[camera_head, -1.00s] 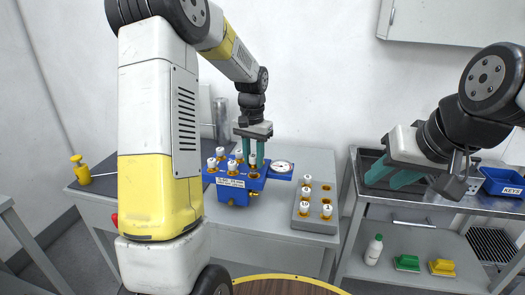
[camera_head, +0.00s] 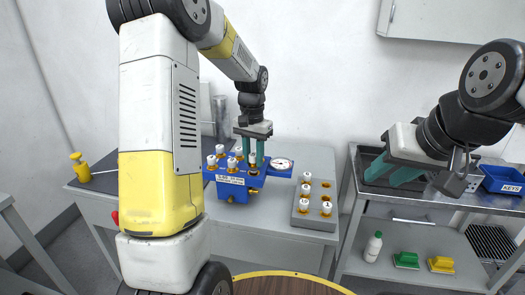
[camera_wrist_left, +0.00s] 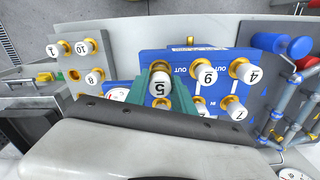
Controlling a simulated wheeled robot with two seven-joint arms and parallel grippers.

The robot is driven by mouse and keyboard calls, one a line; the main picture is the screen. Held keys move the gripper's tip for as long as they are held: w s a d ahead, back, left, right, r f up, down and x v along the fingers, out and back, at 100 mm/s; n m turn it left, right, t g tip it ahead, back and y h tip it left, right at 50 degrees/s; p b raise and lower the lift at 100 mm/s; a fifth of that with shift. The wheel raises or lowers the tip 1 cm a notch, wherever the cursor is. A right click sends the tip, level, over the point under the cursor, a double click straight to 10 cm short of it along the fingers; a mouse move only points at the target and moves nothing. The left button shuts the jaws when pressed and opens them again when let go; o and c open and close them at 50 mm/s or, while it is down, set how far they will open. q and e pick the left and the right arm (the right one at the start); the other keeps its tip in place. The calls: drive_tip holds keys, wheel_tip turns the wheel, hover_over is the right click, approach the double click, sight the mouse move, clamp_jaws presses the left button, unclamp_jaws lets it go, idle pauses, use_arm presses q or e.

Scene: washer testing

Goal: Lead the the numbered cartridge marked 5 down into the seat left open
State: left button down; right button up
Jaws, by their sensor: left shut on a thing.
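The white cartridge marked 5 (camera_wrist_left: 160,87) is held upright between the green fingers of my left gripper (camera_head: 252,158), which is shut on it. It hangs over the front right of the blue block (camera_head: 232,192). A brass-ringed seat (camera_head: 253,190) shows on the block just below it; the gap between them is hard to judge. Cartridges marked 9 (camera_wrist_left: 207,74), 4 (camera_wrist_left: 245,71) and 7 (camera_wrist_left: 236,112) stand in the block beside it in the left wrist view. My right gripper (camera_head: 392,172) is open and empty, off to the right.
A grey rack (camera_head: 315,222) with several white cartridges stands right of the block. A round gauge (camera_head: 281,164) sits at the block's right end. A steel cart (camera_head: 425,205) with a blue bin (camera_head: 503,181) is further right.

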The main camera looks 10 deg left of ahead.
sight(254, 165)
use_arm(q)
drive_tip(key=shift+f, duration=1.5)
drive_tip(key=c, duration=1)
unclamp_jaws()
wheel_tip(254, 165, up, 15)
drive_tip(key=s+d+r+n+t+h, duration=0.1)
drive_tip(key=s+t, duration=0.2)
drive_tip(key=s, duration=0.9)
drive_tip(key=s+d+r+n+t+h, duration=0.1)
drive_tip(key=s+r+t, duration=0.1)
drive_tip(key=s, duration=0.9)
drive_tip(key=shift+s+n+t, duration=0.3)
drive_tip(key=shift+s+t, duration=0.1)
drive_tip(key=shift+t, duration=0.1)
